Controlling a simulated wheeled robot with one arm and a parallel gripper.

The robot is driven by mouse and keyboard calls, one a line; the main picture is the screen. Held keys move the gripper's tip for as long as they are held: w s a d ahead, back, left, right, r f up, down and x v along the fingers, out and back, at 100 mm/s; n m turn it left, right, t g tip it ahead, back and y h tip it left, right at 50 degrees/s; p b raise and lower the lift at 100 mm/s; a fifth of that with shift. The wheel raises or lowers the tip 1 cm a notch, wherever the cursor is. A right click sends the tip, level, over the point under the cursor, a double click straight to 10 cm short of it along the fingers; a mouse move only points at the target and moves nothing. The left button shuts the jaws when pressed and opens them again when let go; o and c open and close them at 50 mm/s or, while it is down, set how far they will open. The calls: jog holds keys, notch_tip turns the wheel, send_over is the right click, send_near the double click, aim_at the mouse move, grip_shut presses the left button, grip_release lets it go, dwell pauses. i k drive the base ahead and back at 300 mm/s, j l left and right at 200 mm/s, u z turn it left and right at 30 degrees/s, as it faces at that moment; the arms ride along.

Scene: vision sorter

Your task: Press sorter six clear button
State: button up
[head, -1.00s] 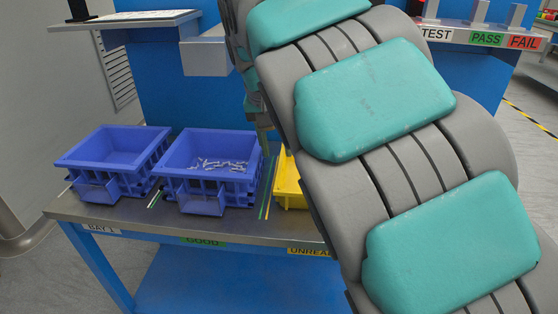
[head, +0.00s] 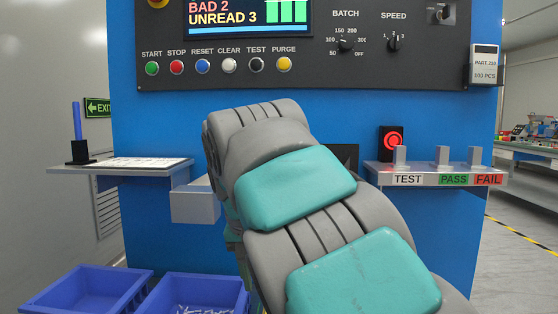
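The white clear button (head: 228,66) sits under the label CLEAR in a row of round buttons on the dark control panel (head: 312,80) of the blue sorter (head: 150,125). The blue reset button (head: 202,66) is to its left and the black test button (head: 256,65) to its right. My grey and teal arm rises from the bottom right and bends below the panel. My gripper is hidden behind the arm, so its opening and its distance from the button do not show. Nothing is seen touching the clear button.
Green start (head: 152,68), red stop (head: 177,67) and yellow purge (head: 284,64) buttons share the row. A shelf (head: 120,166) juts out at left, and a TEST/PASS/FAIL ledge (head: 428,178) at right. Blue bins (head: 95,290) stand below left.

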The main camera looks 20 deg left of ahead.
aim_at(228, 65)
jog(key=u, duration=1.25)
